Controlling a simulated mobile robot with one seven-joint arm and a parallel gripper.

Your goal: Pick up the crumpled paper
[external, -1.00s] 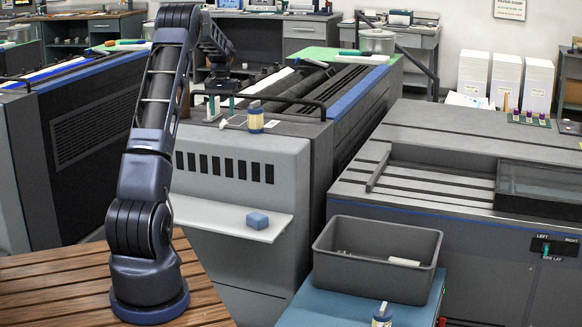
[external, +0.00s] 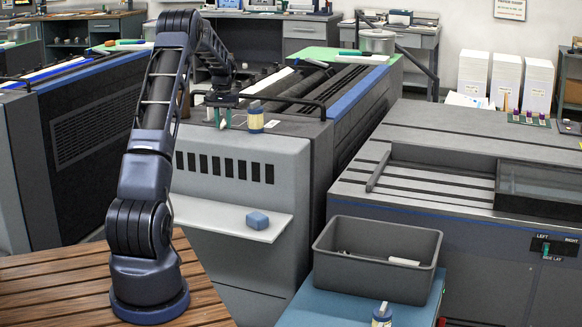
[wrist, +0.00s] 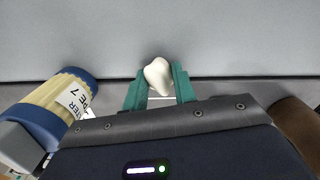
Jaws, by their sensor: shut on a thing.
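The crumpled paper (wrist: 158,76) is a small off-white lump in the wrist view. My gripper (wrist: 158,84) is shut on it, with a teal finger on each side. The paper sticks out a little past the fingertips. In the external view my gripper (external: 222,118) is over the near left end of the grey machine's top, left of the yellow-and-blue bottle. The paper is too small there to tell whether it touches the surface.
The yellow-and-blue labelled bottle (external: 255,120) stands close right of my gripper; it shows at left in the wrist view (wrist: 62,104). A black rail (external: 290,101) runs behind. A blue block (external: 258,219) lies on the shelf below. A grey bin (external: 345,279) stands at lower right.

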